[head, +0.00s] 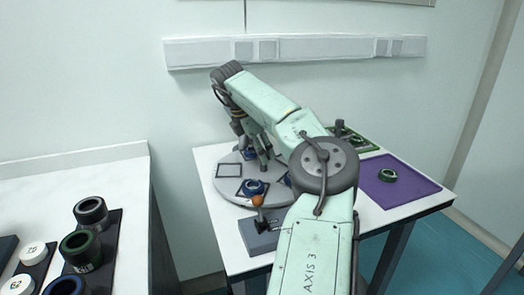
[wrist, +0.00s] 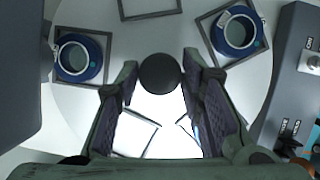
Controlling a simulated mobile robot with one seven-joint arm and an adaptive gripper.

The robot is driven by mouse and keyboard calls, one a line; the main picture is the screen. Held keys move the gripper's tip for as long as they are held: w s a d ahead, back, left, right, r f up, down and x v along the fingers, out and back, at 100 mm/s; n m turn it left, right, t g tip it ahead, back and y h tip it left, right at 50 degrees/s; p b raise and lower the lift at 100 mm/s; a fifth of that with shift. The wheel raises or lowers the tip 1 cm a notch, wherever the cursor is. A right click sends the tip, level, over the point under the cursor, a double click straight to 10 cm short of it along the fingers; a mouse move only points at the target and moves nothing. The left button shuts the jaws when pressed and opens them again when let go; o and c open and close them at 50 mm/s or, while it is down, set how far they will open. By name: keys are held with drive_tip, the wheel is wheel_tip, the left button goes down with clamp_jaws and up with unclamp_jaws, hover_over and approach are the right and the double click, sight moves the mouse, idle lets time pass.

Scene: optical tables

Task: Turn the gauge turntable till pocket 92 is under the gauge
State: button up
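The gauge turntable (head: 228,186) is a pale grey disc on the white table; it also fills most of the wrist view (wrist: 95,105). Square dark-framed pockets lie around it. In the wrist view, one blue ring (wrist: 80,58) sits in a left pocket and another (wrist: 238,32) in an upper-right pocket. Other pockets look empty. No pocket number is readable. My gripper (wrist: 160,72) is open over the disc, a finger on each side of a round black knob (wrist: 159,74), seemingly not touching it. The gauge (head: 258,201), with an orange-brown part, stands at the disc's front edge; its grey housing (wrist: 296,80) shows at right.
A purple mat (head: 405,190) with a green ring (head: 388,175) lies at right; a green-edged tray (head: 357,141) is behind it. A left counter (head: 70,165) holds several dark rings and white discs. The wall with its rail (head: 300,52) is close behind the turntable.

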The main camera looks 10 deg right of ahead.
drive_tip(key=o, duration=0.3)
drive_tip(key=shift+r, duration=0.1)
drive_tip(key=v, duration=1.1)
drive_tip(key=shift+s+a+r, duration=0.1)
drive_tip(key=shift+r, duration=0.3)
